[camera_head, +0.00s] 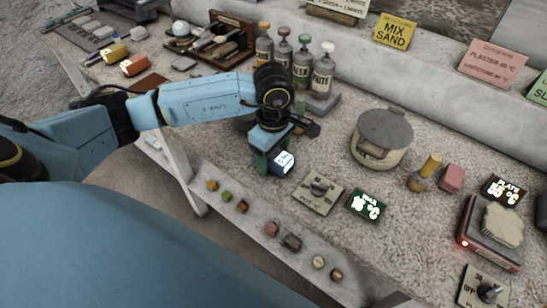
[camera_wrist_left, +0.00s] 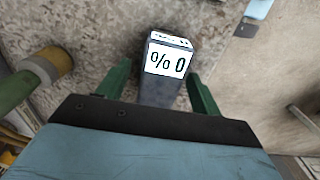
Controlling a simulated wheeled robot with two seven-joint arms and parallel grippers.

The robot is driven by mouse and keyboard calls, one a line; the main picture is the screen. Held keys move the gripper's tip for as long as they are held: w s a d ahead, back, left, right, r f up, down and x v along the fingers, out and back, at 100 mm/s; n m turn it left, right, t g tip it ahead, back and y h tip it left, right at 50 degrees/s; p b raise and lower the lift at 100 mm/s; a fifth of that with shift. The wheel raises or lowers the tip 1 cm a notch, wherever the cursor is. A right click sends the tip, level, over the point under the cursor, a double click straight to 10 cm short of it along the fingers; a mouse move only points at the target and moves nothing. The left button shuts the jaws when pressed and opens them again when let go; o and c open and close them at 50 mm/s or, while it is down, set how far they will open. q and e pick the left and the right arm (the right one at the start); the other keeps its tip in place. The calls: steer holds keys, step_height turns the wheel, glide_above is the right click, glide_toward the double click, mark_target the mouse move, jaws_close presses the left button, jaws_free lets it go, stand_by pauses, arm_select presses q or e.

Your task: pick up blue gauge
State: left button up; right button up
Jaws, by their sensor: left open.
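The blue gauge (camera_head: 284,162) is a small block with a white lit face, on the bench near its front edge. In the left wrist view the gauge (camera_wrist_left: 165,91) has a blue-grey body, and its display reads 0 %, seen upside down. My left gripper (camera_head: 271,163) points down at the gauge. In the left wrist view its two green fingers (camera_wrist_left: 161,76) are open on either side of the gauge, with a gap showing at each side. In the head view the gripper hides part of the gauge. My right gripper is in neither view.
A switch plate (camera_head: 319,193) and a green temperature display (camera_head: 367,206) lie to the right of the gauge. A lidded pot (camera_head: 382,139) stands beyond them. Several bottles (camera_head: 302,65) stand behind my left gripper. A lower ledge (camera_head: 255,217) holds small blocks.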

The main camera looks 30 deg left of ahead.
arm_select(q)
steer(key=shift+f, duration=0.35)
steer(key=shift+f+b, duration=0.25)
steer(key=shift+b, duration=0.1)
stand_by(0.5)
steer(key=c, duration=1.3)
steer(key=shift+o, duration=0.2)
steer(key=shift+r, duration=0.1)
step_height(320, 180, up, 10)
steer(key=shift+r+p, duration=0.2)
steer(key=shift+p, duration=0.5)
